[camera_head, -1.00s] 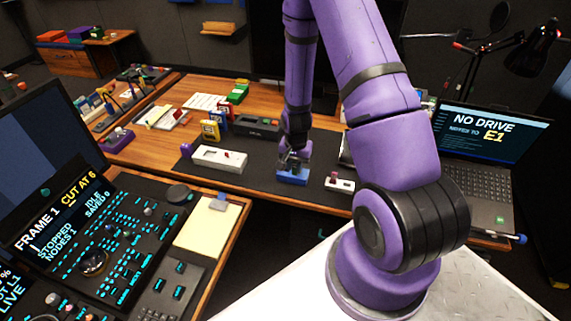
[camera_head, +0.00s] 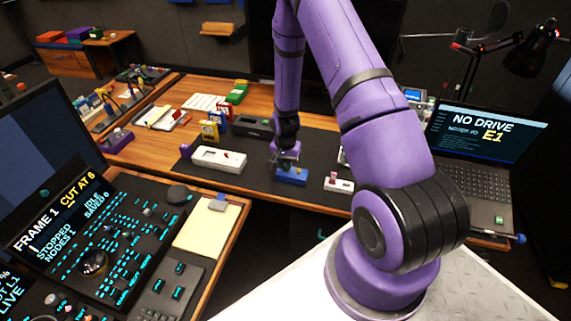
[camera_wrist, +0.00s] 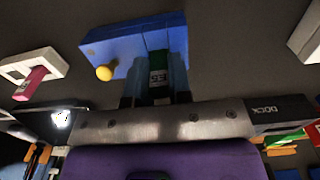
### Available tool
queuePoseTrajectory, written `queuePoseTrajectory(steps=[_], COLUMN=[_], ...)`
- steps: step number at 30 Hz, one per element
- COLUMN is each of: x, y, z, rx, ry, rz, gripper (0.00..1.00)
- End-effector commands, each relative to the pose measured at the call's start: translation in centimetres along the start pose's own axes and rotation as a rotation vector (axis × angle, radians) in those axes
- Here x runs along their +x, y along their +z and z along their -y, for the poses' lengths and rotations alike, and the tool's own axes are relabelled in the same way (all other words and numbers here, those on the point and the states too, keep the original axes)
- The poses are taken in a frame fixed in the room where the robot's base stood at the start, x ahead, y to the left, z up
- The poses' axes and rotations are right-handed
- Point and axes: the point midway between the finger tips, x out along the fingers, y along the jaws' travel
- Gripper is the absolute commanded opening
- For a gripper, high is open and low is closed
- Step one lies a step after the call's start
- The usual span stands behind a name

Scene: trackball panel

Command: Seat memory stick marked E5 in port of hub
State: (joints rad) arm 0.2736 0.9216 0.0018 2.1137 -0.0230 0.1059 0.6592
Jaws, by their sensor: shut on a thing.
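My gripper (camera_head: 285,157) is shut on a dark green stick (camera_wrist: 158,72) marked E5, which lies between the two fingers in the wrist view. The gripper is close to a blue block (camera_head: 291,177) on the dark mat, just behind its left part in the head view. The same blue block (camera_wrist: 110,47) shows in the wrist view, with a round yellow knob on it. The stick's far end overlaps the blue block in that view. I cannot tell whether it is in a port or only in front of it. The head view does not show the stick clearly.
A white box (camera_head: 218,158) lies left of the blue block, and a small white block with a red piece (camera_head: 339,183) lies right. A black box marked DOCK (camera_wrist: 280,112) is near the gripper. A laptop (camera_head: 480,150) reads NO DRIVE.

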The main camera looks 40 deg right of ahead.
Motion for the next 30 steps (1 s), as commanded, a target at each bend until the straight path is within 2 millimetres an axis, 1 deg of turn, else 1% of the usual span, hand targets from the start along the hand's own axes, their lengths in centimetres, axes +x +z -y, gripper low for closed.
queuePoseTrajectory(steps=[4,5,6,8,16,20,23,30], x=[0.3,0.3,0.3,0.3,0.2,-0.4,-1.5,-5.8], y=[0.0,0.0,0.0,0.0,0.0,0.0,-0.1,-0.1], z=[0.0,0.0,0.0,0.0,0.0,0.0,0.0,0.1], rx=[0.000,0.000,0.000,0.000,0.000,0.000,0.000,0.000], ry=[0.000,0.000,0.000,0.000,0.000,0.000,-0.002,-0.002], rz=[0.001,0.000,0.000,0.000,0.000,-0.001,-0.002,-0.003], gripper=[0.00,0.21,0.31,0.44,0.45,0.45,0.45,0.45])
